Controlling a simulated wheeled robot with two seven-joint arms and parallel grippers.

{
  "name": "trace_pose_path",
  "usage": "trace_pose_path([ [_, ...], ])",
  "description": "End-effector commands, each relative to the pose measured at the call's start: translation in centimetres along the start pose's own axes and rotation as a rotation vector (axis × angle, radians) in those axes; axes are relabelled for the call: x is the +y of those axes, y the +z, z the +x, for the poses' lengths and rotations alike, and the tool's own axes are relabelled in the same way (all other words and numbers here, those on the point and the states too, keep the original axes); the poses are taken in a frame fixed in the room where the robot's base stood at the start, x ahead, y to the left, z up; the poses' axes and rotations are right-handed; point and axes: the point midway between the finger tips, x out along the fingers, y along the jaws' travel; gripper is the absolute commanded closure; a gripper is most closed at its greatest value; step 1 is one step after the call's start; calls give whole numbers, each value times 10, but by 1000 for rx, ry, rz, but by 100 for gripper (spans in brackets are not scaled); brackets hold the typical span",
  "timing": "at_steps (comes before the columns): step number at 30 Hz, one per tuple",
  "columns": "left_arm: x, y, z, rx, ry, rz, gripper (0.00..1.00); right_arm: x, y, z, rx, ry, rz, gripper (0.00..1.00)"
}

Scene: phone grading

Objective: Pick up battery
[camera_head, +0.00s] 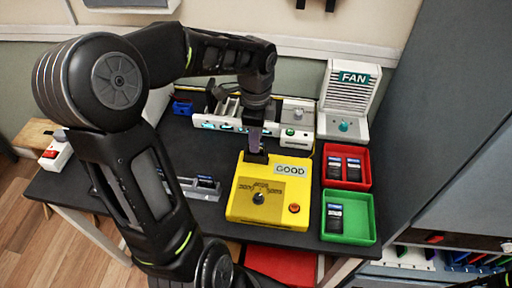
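My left gripper (256,141) points down at the dark slot at the back of a yellow tester (240,205), which carries a GOOD label. Its fingers look close together, but they are too small to tell whether a battery is between them. Dark batteries with pale labels show elsewhere: two in the red tray (347,186), one battery (335,217) in the green tray (361,233), and some in a grey rack (210,194) left of the tester, partly behind my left arm. My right gripper is not in view.
A white FAN unit (350,95) stands at the back right. A white device (297,130) and a blue bin (183,106) are at the back of the dark table (185,215). A red-buttoned box (55,152) sits on a wooden stand at left. Grey cabinets close off the right.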

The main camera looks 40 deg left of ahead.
Motion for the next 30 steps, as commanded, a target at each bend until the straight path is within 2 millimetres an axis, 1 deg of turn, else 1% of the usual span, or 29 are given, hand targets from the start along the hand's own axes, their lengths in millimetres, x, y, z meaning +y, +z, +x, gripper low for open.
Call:
trace_pose_path([
  [1,1,0,8,-1,4,0,69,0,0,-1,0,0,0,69],
  [3,0,0,15,0,2,0,69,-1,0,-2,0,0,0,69],
  [6,0,0,20,1,0,0,69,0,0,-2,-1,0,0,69],
  [23,0,0,20,1,-1,0,69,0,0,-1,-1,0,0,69],
  [30,0,0,20,1,-1,0,87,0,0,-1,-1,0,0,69],
])
